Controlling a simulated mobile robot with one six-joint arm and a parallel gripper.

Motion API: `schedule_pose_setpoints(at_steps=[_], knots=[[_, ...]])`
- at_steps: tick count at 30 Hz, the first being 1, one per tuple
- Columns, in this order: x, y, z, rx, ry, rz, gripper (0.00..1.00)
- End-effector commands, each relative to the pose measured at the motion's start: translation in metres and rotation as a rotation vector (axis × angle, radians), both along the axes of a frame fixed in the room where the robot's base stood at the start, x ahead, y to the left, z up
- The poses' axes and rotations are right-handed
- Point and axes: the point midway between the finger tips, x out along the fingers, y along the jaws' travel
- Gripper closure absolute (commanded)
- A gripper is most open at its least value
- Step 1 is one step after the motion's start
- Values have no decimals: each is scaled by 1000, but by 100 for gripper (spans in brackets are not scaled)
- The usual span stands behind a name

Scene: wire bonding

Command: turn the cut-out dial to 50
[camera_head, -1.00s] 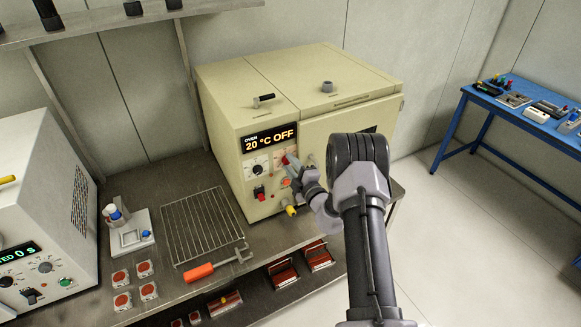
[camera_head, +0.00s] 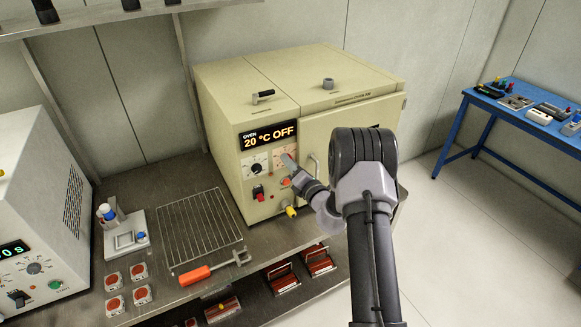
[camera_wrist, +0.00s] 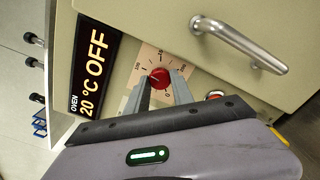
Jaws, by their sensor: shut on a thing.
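The cut-out dial is a red round knob (camera_wrist: 159,77) on a pale scale plate on the oven front. In the wrist view my gripper (camera_wrist: 161,87) has one finger on each side of the knob and is shut on it. The scale's printed numbers are small, so I cannot read the setting surely. The oven display (camera_head: 268,135) reads 20 °C OFF.
The oven's bar handle (camera_wrist: 240,43) is close to my gripper in the wrist view. Below the dials are a red switch (camera_head: 258,193) and a yellow knob (camera_head: 291,211). A wire rack (camera_head: 200,229) and an orange-handled tool (camera_head: 196,275) lie on the bench.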

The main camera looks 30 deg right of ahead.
Motion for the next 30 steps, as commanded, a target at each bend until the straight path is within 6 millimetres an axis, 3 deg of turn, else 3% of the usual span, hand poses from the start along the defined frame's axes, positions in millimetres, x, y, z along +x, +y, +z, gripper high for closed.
schedule_pose_setpoints(at_steps=[30], knots=[[0, 0, -5, -952, -31, 1, 100]])
